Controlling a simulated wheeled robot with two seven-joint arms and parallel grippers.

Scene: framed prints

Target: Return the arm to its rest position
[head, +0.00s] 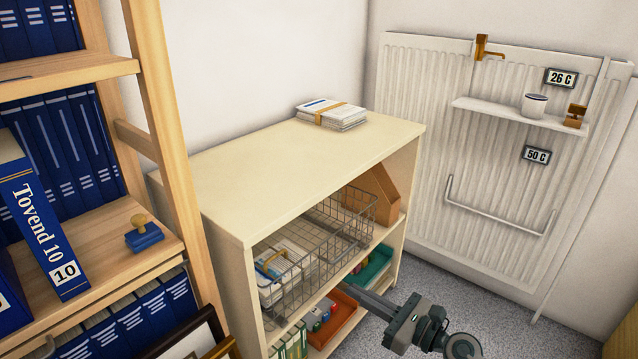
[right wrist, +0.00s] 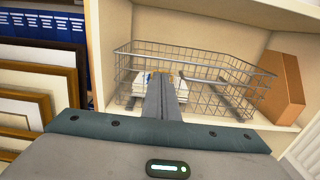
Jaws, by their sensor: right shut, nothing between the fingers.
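My right gripper (head: 352,289) comes in at the bottom of the head view, in front of the cream shelf unit (head: 300,150). Its fingers point left toward the shelf's open front. In the right wrist view the right gripper's fingers (right wrist: 164,78) are together with nothing between them. They overlap the wire basket (right wrist: 215,70) in that picture; how near they are to it I cannot tell. The basket also shows in the head view (head: 330,235), on the upper shelf, with papers (head: 285,265) in it. My left gripper is not in view.
A wooden bookcase (head: 160,120) with blue binders stands at the left, with framed prints (right wrist: 35,85) leaning low beside the shelf unit. A tan file holder (head: 375,190) is right of the basket. A white radiator (head: 480,150) stands behind. Grey floor (head: 480,300) is open at the right.

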